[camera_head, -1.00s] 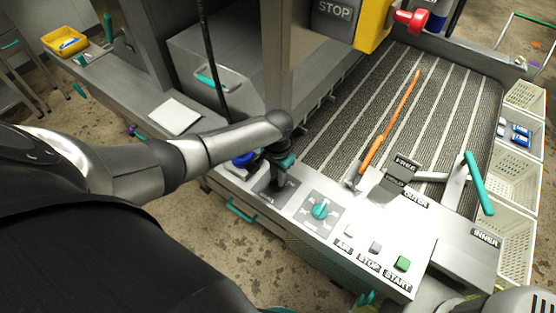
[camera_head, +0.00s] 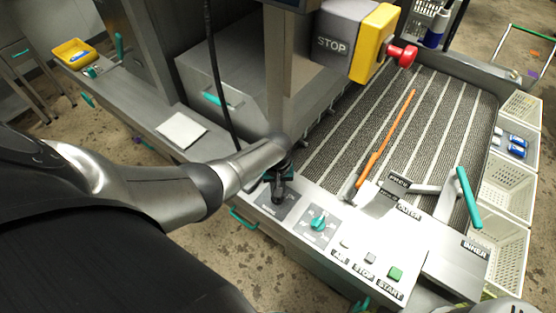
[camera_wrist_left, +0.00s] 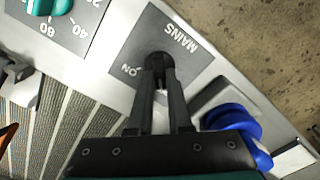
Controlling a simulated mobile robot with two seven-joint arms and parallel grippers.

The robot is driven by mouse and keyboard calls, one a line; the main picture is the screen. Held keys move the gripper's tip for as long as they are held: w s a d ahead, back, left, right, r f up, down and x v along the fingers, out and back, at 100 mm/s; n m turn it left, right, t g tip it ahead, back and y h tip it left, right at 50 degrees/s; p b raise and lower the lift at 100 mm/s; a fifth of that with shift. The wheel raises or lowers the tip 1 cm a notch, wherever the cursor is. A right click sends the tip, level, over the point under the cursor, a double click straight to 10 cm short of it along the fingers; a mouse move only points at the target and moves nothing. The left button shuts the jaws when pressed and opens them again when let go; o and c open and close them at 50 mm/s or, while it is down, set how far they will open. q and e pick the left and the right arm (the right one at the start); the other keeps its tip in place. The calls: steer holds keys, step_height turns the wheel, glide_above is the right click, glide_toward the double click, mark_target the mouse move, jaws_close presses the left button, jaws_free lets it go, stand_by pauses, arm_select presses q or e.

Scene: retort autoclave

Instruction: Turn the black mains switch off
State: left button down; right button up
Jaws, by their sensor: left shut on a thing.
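The black mains switch (camera_wrist_left: 158,62) sits on a dark grey plate (camera_wrist_left: 125,55) marked MAINS and ON, on the light grey panel. In the wrist view my left gripper (camera_wrist_left: 160,80) has its two dark fingers shut on the switch from either side. In the head view the left gripper (camera_head: 281,188) points down at the same plate (camera_head: 268,206), and the fingers hide most of the switch. Which way the switch is set I cannot tell. My right gripper does not show.
A teal dial (camera_head: 318,222) is right beside the mains plate, followed by AIR, STOP and START buttons (camera_head: 396,273). A red emergency stop (camera_head: 402,55) and a teal-handled lever (camera_head: 468,198) stand farther off.

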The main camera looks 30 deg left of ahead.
arm_select(q)
steer(key=shift+w+n, duration=0.1)
steer(key=shift+n, duration=0.4)
steer(key=c, duration=0.8)
jaws_free()
steer(key=shift+c, duration=0.2)
step_height(320, 180, up, 9)
steer(key=p, duration=0.4)
steer(key=shift+a+f+p, duration=0.1)
steer(key=shift+f+p, duration=0.05)
steer(key=shift+p, duration=0.2)
step_height(320, 180, up, 7)
steer(key=shift+f, duration=0.2)
